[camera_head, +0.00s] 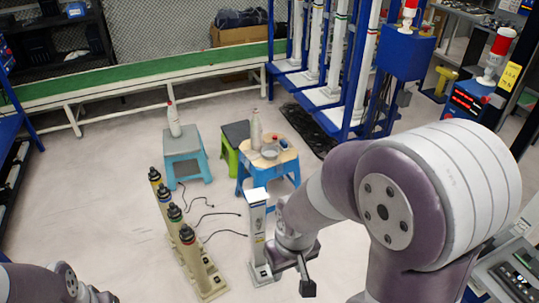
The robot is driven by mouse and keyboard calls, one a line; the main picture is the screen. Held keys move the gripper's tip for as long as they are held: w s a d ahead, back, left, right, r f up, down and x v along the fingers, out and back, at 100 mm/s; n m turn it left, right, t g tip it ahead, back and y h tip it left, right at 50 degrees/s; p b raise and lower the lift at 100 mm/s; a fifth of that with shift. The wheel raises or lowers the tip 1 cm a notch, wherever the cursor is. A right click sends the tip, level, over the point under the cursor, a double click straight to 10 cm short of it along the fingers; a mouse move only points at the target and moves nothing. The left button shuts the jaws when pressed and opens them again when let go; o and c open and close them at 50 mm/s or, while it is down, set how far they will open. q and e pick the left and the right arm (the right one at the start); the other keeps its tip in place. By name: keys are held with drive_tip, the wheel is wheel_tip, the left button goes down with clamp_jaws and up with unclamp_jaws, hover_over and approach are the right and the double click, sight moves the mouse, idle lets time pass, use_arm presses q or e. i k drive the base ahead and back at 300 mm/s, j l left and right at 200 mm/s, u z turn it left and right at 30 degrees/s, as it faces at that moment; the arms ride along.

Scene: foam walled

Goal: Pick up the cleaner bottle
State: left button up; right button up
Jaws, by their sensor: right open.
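Two bottles could be the cleaner bottle, and I cannot tell which. One is a white bottle with a reddish top (173,120), upright on a grey-topped blue stool. The other is a pale bottle (256,131), upright on a wooden-topped blue stool among small items. My right gripper (290,279) is open in the lower middle, pointing down, well in front of both stools and apart from both bottles. Part of it is hidden by its own wrist. My left arm shows only at the lower left corner, with its gripper out of frame.
A white post (257,235) stands close beside my right gripper. A beige rack of dark-topped cylinders (188,245) stands left of it, with black cables on the floor. A dark-topped green stool (236,134) adjoins the wooden-topped one. Floor at left is clear.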

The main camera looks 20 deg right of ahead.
sight(256, 123)
drive_tip(key=i+j+u, duration=1.1)
drive_tip(key=i+z, duration=0.25)
drive_tip(key=i, duration=0.3)
drive_tip(key=i+j+z, duration=0.2)
drive_tip(key=i, duration=0.35)
drive_tip(key=i+j+z, duration=0.25)
drive_tip(key=i, duration=0.3)
drive_tip(key=i+z, duration=0.25)
drive_tip(key=i, duration=0.35)
drive_tip(key=i+z, duration=0.25)
drive_tip(key=i, duration=0.35)
drive_tip(key=i+j+z, duration=0.25)
drive_tip(key=i, duration=0.3)
drive_tip(key=i+l+z, duration=0.15)
drive_tip(key=i+z, duration=0.25)
drive_tip(key=i+l+z, duration=0.1)
drive_tip(key=z, duration=0.35)
drive_tip(key=i+j+z, duration=0.1)
drive_tip(key=i+z, duration=0.3)
drive_tip(key=i+j+z, duration=0.15)
drive_tip(key=i+z, duration=0.25)
drive_tip(key=k, duration=0.1)
